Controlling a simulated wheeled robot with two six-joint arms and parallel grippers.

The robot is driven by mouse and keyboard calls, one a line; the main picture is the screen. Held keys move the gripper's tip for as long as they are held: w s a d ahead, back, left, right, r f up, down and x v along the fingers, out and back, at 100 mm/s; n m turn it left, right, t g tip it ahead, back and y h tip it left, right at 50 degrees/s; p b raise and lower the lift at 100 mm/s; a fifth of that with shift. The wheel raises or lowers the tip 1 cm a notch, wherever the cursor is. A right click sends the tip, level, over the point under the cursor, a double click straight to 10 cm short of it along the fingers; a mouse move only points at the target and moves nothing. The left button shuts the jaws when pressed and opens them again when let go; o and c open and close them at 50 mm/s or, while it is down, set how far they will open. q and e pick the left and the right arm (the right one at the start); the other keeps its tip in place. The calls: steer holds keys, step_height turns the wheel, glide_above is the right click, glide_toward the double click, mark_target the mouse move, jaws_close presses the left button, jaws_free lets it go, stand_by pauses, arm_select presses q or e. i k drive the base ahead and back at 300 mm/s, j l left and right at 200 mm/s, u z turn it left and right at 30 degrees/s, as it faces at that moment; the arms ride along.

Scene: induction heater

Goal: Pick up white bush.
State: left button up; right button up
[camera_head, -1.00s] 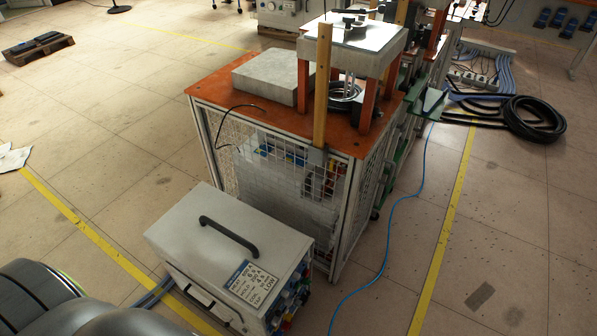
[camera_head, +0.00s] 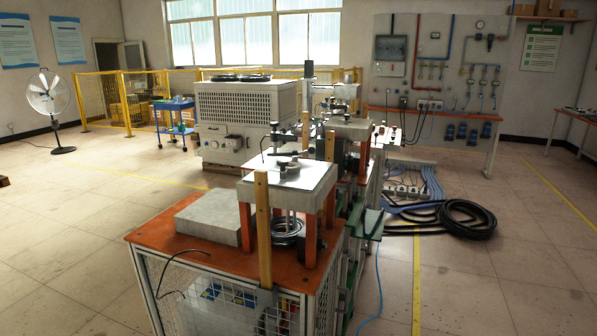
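I cannot clearly make out a white bush. A small metallic round part (camera_head: 286,163) sits on the pale square plate (camera_head: 312,178) of a raised stand above the orange bench top (camera_head: 165,240). It is too small to tell whether this is the bush. Neither of my grippers is in view, so their state is hidden.
The bench carries a grey block (camera_head: 212,218), a wooden post (camera_head: 263,230) and a coiled cable (camera_head: 287,232). A large white vented machine (camera_head: 245,115) stands behind. Black hoses (camera_head: 465,218) lie on the floor at right. The floor at left is open.

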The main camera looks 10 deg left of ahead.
mark_target(291, 169)
steer(key=i+l+u, duration=0.15)
steer(key=l+u, duration=0.25)
steer(key=l, duration=0.45)
steer(key=i+l+u, duration=0.1)
steer(key=l+u, duration=0.25)
steer(key=l, duration=0.5)
